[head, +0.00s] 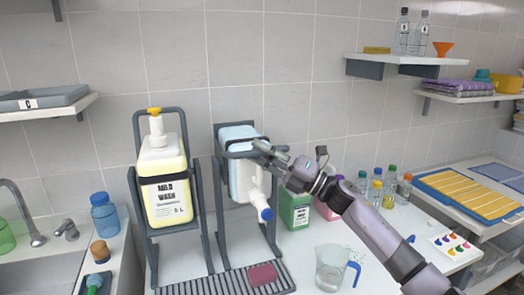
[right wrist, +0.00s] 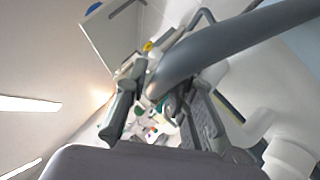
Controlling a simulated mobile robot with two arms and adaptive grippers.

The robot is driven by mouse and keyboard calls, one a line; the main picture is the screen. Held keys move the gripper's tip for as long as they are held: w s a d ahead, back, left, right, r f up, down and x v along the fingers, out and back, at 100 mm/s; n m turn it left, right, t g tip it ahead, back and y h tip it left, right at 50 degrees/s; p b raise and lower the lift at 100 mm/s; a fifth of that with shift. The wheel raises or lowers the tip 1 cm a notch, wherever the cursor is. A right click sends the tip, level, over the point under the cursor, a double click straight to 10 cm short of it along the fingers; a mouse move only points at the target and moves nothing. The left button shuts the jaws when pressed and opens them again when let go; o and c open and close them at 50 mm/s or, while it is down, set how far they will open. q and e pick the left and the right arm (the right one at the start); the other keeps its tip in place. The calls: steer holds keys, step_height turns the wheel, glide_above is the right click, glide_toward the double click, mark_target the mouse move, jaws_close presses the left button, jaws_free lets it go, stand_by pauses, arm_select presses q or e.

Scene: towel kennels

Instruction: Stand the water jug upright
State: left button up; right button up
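The water jug (head: 243,178), white and pale blue, sits tipped in a dark tilting cradle (head: 219,160) at the middle of the head view. Its white neck and blue cap (head: 265,214) point down and to the right. My right gripper (head: 264,152) is at the cradle's upper bar, at the jug's right side. In the right wrist view the fingers (right wrist: 165,115) stand apart, with a thick grey curved bar (right wrist: 215,50) passing close by them. I cannot tell whether they touch it. My left gripper is not in view.
A yellow wash jug (head: 165,186) stands upright in a matching stand on the left. A clear measuring jug (head: 330,270) and a red sponge (head: 262,274) are in front. A green container (head: 295,208) and several small bottles stand behind my right arm. A sink (head: 40,272) is far left.

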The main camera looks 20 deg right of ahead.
jaws_close()
stand_by(0.6)
